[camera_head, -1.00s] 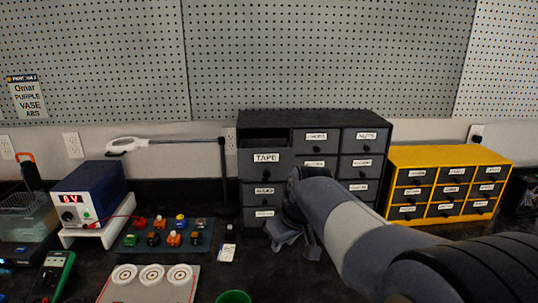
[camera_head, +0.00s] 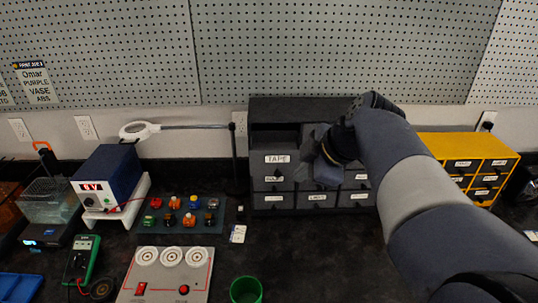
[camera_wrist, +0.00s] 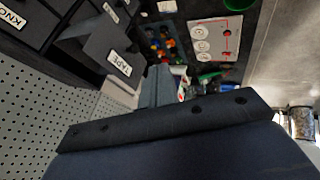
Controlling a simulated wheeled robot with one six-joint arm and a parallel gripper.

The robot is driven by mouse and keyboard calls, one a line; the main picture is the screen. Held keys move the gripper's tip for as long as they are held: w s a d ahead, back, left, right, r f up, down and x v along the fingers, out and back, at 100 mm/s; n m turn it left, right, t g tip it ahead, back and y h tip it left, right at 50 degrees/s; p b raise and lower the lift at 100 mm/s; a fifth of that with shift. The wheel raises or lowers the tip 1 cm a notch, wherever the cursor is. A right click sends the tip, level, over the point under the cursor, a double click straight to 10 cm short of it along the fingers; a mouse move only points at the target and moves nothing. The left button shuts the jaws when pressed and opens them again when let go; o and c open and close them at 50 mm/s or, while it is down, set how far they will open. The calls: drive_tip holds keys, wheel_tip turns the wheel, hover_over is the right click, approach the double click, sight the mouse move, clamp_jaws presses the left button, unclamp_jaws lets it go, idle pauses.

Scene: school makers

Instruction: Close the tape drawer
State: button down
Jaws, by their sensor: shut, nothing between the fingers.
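The dark grey cabinet (camera_head: 262,108) stands at the back of the bench. Its tape drawer (camera_head: 278,171), labelled TAPE, is at the top left and sticks out from the cabinet, with its dark inside showing above the front. In the wrist view the tape drawer (camera_wrist: 101,40) juts out from the drawer fronts. My gripper (camera_head: 322,172) is in front of the cabinet's middle column, to the right of the tape drawer, and hides part of the cabinet. In the wrist view my gripper (camera_wrist: 159,80) is shut and empty, with a visible gap to the tape drawer.
A yellow drawer cabinet (camera_head: 462,147) stands at the right, partly behind my arm. A magnifier lamp (camera_head: 140,130) stands left of the grey cabinet. A tray of small coloured parts (camera_head: 180,238), a control panel (camera_head: 163,292) and a green cup (camera_head: 246,290) lie in front. Pegboard covers the wall.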

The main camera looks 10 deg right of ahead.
sight(280, 142)
drive_tip(key=w+a+f+p, duration=0.2)
drive_tip(key=w+f+p, duration=0.1)
drive_tip(key=w+f, duration=0.4)
drive_tip(key=shift+w, duration=0.55)
drive_tip(key=w+d, duration=0.1)
drive_tip(key=w, duration=0.3)
drive_tip(key=w+d+b, duration=0.1)
drive_tip(key=w, duration=0.4)
drive_tip(key=w+d, duration=0.1)
drive_tip(key=w, duration=0.4)
drive_tip(key=shift+w+r, duration=0.1)
drive_tip(key=shift+w, duration=0.05)
drive_tip(key=shift+r, duration=0.1)
